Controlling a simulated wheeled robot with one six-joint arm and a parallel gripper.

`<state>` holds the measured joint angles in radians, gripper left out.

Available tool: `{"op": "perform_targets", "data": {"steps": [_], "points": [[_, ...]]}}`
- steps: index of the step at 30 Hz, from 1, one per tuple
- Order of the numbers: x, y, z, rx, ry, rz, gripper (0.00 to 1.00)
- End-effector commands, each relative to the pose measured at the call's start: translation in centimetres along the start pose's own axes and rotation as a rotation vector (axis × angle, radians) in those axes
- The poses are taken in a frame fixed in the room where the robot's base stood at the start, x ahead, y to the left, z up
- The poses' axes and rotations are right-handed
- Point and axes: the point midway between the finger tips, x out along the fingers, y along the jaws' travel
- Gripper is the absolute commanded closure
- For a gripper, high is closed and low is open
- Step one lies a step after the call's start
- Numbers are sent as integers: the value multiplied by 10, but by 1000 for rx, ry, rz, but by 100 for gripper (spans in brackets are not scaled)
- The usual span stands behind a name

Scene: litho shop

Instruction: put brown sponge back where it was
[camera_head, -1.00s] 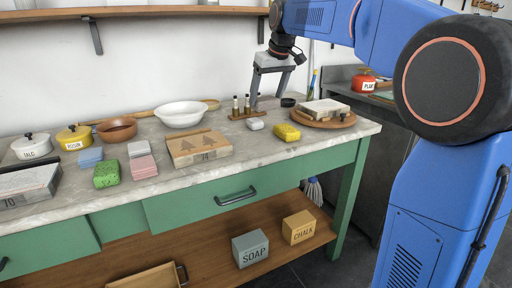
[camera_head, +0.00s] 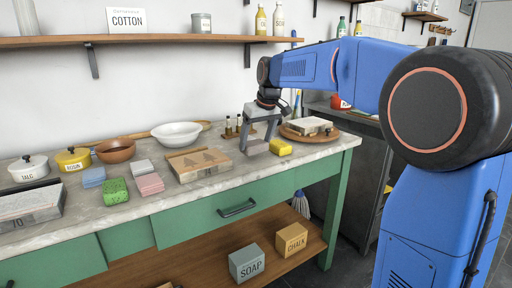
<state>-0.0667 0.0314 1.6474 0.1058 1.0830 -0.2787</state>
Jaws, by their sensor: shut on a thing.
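My gripper (camera_head: 257,144) is shut on a dull greyish-brown block, the brown sponge (camera_head: 258,148). It holds the sponge over the right part of the stone worktop (camera_head: 222,184), just left of a yellow sponge (camera_head: 280,147). I cannot tell whether the brown sponge touches the worktop. Further left lie a blue sponge (camera_head: 93,177), a green sponge (camera_head: 115,191), a pink sponge (camera_head: 150,184) and a grey sponge (camera_head: 142,167).
A block with tree shapes (camera_head: 198,164) lies left of my gripper. A round board (camera_head: 327,135) with a stone slab (camera_head: 305,126) is to the right. Small bottles (camera_head: 229,126) and a white bowl (camera_head: 176,134) stand behind. Bare worktop runs along the front edge.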

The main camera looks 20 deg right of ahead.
Motion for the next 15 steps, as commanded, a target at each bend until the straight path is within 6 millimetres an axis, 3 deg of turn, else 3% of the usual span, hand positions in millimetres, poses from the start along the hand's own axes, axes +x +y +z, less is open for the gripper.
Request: {"op": "perform_targets", "data": {"steps": [5,15], "points": [[21,0,9,0,-2,-1,44],[24,0,10,0,0,0,44]]}}
